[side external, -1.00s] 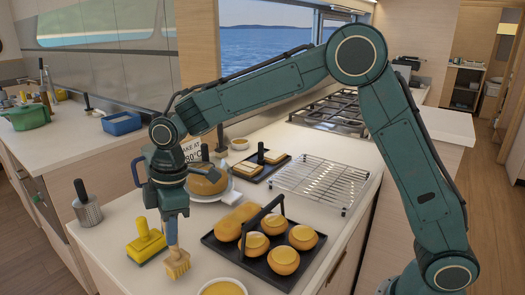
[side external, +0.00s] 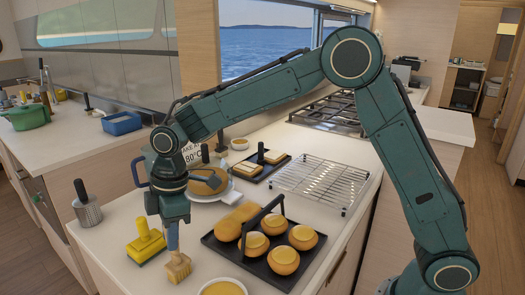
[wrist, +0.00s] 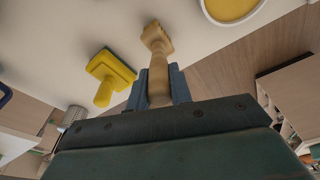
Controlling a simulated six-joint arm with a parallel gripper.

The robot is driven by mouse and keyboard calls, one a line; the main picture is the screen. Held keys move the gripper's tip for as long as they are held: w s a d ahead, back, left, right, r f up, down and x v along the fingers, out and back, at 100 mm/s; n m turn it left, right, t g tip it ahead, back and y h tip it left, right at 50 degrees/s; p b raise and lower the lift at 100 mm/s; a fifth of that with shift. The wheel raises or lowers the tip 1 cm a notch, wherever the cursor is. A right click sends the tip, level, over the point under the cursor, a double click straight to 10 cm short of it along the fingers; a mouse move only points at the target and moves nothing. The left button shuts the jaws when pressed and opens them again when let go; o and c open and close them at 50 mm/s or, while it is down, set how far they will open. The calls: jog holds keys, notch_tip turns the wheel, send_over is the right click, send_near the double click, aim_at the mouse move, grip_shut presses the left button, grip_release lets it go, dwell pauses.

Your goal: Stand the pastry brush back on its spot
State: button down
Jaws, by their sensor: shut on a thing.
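The pastry brush (side external: 178,267) hangs upright from my gripper (side external: 172,238), bristle end down, at the front of the white counter. In the wrist view the brush (wrist: 157,58) has a pale wooden handle, held between the two blue fingers of my gripper (wrist: 158,88). My gripper is shut on that handle. The bristles are at or just above the counter; I cannot tell whether they touch. The brush's spot is not clearly marked in either view.
A yellow-handled tool (side external: 146,243) stands left of the brush. A bowl of yellow liquid (side external: 222,289) is at the front right. A black tray (side external: 246,262) of buns, with an arched handle, lies to the right. A steel pot (side external: 87,211) is at the left edge.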

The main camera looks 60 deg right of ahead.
jog(key=shift+f, duration=0.15)
jog(key=c, duration=1.2)
grip_release()
jog(key=shift+o, duration=0.2)
jog(key=shift+s+d+r, duration=0.1)
jog(key=shift+d+r, duration=0.1)
jog(key=shift+r, duration=1.1)
jog(key=shift+s+d+r, duration=0.1)
jog(key=shift+d+r, duration=0.05)
jog(key=shift+r, duration=1.2)
jog(key=shift+s+d+r, duration=0.1)
jog(key=shift+d+r, duration=0.1)
jog(key=shift+r, duration=1.1)
